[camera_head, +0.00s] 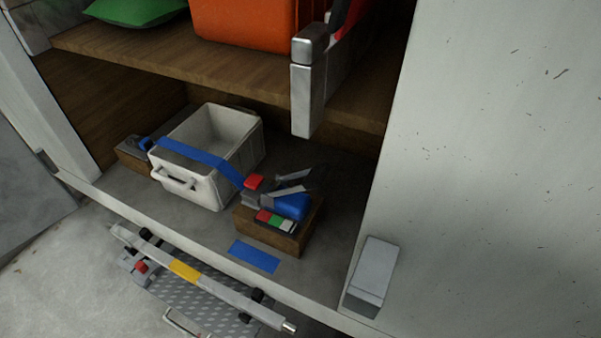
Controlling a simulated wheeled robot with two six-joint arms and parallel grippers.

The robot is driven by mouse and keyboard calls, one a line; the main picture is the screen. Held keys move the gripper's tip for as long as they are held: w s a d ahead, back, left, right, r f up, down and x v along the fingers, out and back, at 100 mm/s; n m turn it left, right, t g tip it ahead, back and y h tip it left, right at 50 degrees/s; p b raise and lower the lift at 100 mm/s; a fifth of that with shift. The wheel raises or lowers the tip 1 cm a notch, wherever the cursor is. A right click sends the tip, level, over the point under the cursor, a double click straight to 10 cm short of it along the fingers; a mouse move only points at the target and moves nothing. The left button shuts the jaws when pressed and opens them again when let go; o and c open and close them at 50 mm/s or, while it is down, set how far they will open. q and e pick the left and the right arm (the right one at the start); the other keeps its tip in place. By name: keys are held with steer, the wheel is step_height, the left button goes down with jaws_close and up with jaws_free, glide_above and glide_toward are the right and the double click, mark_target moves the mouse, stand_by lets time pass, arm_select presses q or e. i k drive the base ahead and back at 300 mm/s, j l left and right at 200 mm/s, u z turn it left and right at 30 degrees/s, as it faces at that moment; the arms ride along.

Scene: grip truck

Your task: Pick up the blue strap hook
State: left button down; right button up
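A blue strap (205,158) runs across the top of a white crate (208,190) on the lower truck floor. At its left end a small blue and dark fitting (145,143) sits on a wooden block (132,155). At its right end is a grey buckle with a red part (254,182) and grey lever-like bars (290,183). A blue piece (292,206) lies beside these on another wooden block (285,240). I cannot tell which blue part is the hook. Neither of my grippers can be made out.
An orange bin (240,25) and a green item (135,10) rest on the wooden shelf (170,62) above. A grey post (308,98) stands at its front. A white panel (490,150) closes the right side. A step with a bar (200,280) lies below the floor edge.

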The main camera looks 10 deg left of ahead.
mark_target(141, 144)
steer(key=j+u, duration=0.1)
steer(key=u, duration=1.15)
